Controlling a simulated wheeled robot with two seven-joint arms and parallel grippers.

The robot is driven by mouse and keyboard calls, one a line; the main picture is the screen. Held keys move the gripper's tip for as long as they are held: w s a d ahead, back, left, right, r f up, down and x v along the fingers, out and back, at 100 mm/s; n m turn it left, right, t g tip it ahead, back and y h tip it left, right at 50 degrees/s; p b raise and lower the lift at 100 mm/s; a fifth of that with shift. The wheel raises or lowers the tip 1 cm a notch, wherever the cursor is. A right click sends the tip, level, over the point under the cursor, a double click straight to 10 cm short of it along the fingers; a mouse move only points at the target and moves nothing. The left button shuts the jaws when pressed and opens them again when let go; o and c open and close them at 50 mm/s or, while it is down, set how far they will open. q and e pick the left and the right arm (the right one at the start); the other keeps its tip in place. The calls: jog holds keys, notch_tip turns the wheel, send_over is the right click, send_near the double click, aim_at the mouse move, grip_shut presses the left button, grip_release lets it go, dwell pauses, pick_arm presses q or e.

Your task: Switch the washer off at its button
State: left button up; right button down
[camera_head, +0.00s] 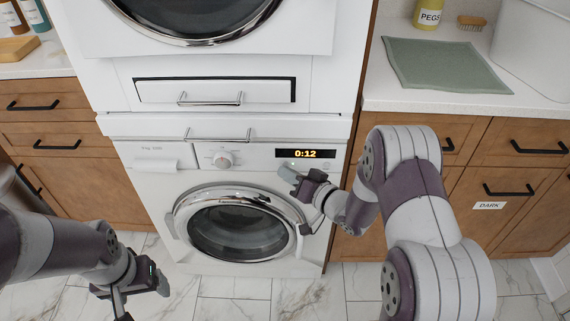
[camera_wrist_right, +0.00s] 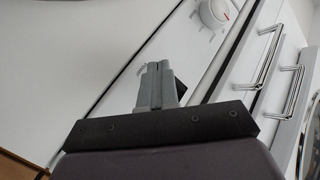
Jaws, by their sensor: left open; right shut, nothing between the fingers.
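The white washer (camera_head: 165,185) is the lower machine in the head view, with its round door closed. Its control panel has a dial (camera_head: 222,159) and a lit display (camera_head: 305,154) reading 0:12. The dial also shows in the right wrist view (camera_wrist_right: 214,12). Small marks lie on the panel below the display; I cannot make out which is the button. My right gripper (camera_head: 287,172) is shut and empty, just below the display's left end; its fingers (camera_wrist_right: 160,78) point at the panel. Contact cannot be told. My left gripper (camera_head: 135,300) is open and empty, low at the left.
Another machine (camera_head: 230,60) is stacked above, with a handled drawer (camera_head: 210,97) between. Wooden cabinets (camera_head: 60,140) flank the stack. A green mat (camera_head: 440,65) lies on the right counter. Marble floor (camera_head: 225,290) is clear in front.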

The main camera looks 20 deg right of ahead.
jog(key=shift+w, duration=0.15)
dwell(0.4)
jog(key=shift+s+a+p, duration=0.1)
jog(key=shift+s+p, duration=0.25)
jog(key=shift+s, duration=0.25)
jog(key=s+a+p, duration=0.1)
jog(key=s+p, duration=0.1)
jog(key=s, duration=0.3)
jog(key=shift+s+a, duration=0.35)
jog(key=shift+s, duration=0.05)
